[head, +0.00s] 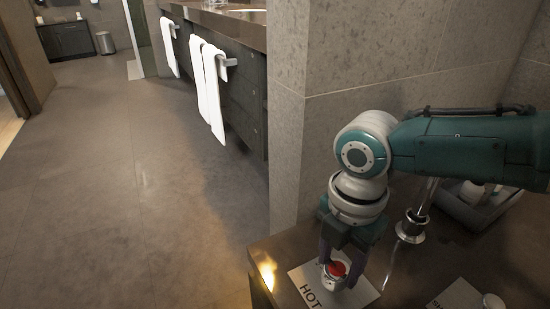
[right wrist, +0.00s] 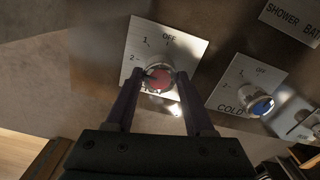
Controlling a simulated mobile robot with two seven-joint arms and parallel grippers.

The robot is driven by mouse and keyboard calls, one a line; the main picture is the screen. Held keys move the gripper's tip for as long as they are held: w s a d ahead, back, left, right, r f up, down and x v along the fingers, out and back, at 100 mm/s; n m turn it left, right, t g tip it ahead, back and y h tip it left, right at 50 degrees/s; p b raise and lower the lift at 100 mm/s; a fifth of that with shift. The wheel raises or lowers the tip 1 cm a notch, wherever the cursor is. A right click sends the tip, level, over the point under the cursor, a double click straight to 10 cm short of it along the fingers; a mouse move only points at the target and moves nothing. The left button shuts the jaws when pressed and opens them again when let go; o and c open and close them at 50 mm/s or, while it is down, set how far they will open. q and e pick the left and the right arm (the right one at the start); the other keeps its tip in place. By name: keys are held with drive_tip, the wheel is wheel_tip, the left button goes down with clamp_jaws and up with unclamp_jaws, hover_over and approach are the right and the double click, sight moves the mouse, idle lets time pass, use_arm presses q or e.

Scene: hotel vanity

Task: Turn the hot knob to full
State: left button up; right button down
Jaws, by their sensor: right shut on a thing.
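The hot knob (head: 337,269) has a red cap and a pale metal body. It stands on a white plate (head: 305,284) lettered HOT on the counter. My right gripper (head: 342,262) reaches down over it with a finger on each side, shut on the knob. In the right wrist view the red cap (right wrist: 160,78) sits between the fingertips of my right gripper (right wrist: 159,82). The plate there (right wrist: 186,42) shows OFF, 1 and 2; further marks are hidden behind the fingers, and the knob's exact setting cannot be read. My left gripper is not in view.
A blue-capped cold knob (right wrist: 262,105) on its own COLD plate (right wrist: 226,94) stands close by. A SHOWER/BATH label (right wrist: 292,20) lies beyond. A chrome fitting (head: 411,229) rises from the counter (head: 275,250) behind my gripper. A tiled wall corner (head: 290,130) borders the counter.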

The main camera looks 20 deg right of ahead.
sight(337, 269)
drive_tip(key=shift+a+r, duration=0.1)
drive_tip(key=shift+c, duration=1.3)
unclamp_jaws()
wheel_tip(337, 269, up, 10)
drive_tip(key=p, duration=0.4)
drive_tip(key=shift+p, duration=0.4)
